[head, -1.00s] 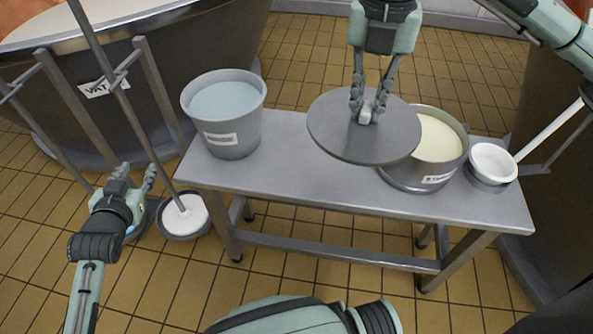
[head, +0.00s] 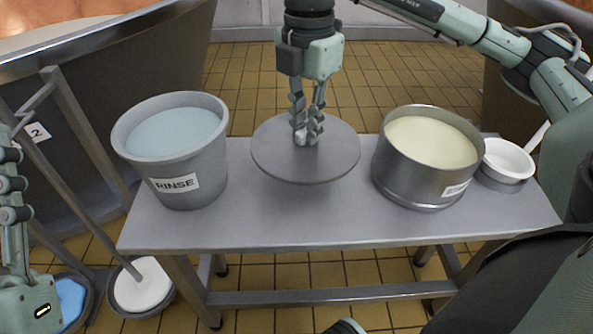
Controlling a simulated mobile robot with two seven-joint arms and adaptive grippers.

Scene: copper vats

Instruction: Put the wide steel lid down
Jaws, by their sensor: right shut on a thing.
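The wide steel lid (head: 268,163) is a flat grey disc with a small knob at its centre. My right gripper (head: 307,138) points down and is shut on that knob. The lid is level over the bench (head: 270,230), between the RINSE bucket and the steel pot; I cannot tell whether it touches the bench top or hangs just above it. My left gripper (head: 12,190) is at the left edge, partly cut off and empty as far as I see; its opening is unclear.
The grey RINSE bucket (head: 188,170) holds bluish liquid. The steel pot (head: 410,182) holds cream-coloured contents and is uncovered. A white round thing (head: 508,158) sits at the bench's right end. The front of the bench is bare. Copper vats stand behind.

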